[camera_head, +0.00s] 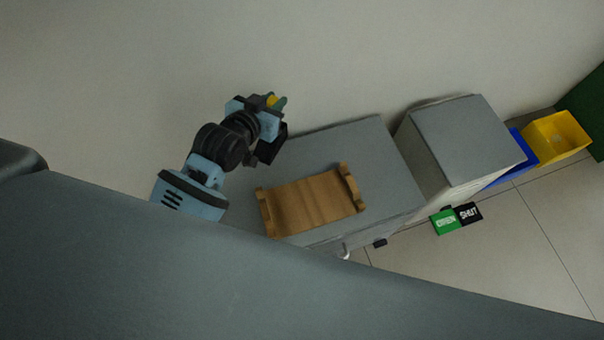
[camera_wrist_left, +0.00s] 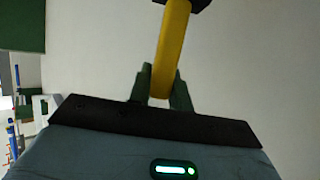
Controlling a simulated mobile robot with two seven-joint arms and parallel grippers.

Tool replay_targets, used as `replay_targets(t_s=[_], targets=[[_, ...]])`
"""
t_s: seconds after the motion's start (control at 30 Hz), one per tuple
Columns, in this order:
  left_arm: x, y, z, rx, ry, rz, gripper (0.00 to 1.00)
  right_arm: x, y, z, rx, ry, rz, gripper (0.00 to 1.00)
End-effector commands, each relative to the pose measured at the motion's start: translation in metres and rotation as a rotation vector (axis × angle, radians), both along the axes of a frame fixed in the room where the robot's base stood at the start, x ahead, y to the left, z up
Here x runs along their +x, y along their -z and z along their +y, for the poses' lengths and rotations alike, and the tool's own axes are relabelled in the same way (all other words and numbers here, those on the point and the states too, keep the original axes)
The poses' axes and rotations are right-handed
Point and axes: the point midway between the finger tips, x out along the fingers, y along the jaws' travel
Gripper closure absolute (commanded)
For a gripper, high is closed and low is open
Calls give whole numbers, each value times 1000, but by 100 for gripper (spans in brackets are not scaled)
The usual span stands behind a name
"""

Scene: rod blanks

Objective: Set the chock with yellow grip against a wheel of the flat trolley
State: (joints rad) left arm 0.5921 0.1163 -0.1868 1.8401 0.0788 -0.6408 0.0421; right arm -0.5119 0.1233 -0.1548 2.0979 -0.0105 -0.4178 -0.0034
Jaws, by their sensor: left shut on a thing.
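My left gripper (camera_head: 277,102) is shut on the yellow grip (camera_head: 271,101) of the chock and holds it beyond the back left of the flat grey trolley. In the left wrist view the yellow grip (camera_wrist_left: 172,48) stands between the green fingers (camera_wrist_left: 160,88). A dark part shows at its top, cut off by the frame edge, so most of the chock's body is hidden. The flat trolley (camera_head: 385,165) has a grey top. A small dark wheel (camera_head: 380,243) shows under its front right side. Its other wheels are mostly hidden. My right gripper is not in view.
A brown wooden tray with raised ends (camera_head: 310,203) lies on the trolley. A grey box-shaped unit (camera_head: 455,140) stands to its right. Beyond are a blue bin (camera_head: 515,155), a yellow bin (camera_head: 556,140) and a green-and-black OPEN/SHUT sign (camera_head: 445,222). The floor behind the trolley looks clear.

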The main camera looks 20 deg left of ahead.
Motion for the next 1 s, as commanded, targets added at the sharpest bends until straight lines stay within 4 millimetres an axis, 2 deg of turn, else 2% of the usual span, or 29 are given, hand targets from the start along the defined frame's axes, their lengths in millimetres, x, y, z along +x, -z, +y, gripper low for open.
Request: replay_targets(t_s=[0.3, 0.4, 0.63, 0.9, 1.0], targets=[[-1, 52, 0, 1, 0, 4, 100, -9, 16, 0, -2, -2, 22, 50], [0, 59, 0, 1, 0, 2, 100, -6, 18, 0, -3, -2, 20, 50], [0, 63, 0, 1, 0, 0, 100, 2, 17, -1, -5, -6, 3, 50], [-1, 96, 0, 1, 0, 3, 100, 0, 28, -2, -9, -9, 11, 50], [0, 99, 0, 0, 0, 1, 100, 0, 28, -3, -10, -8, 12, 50]])
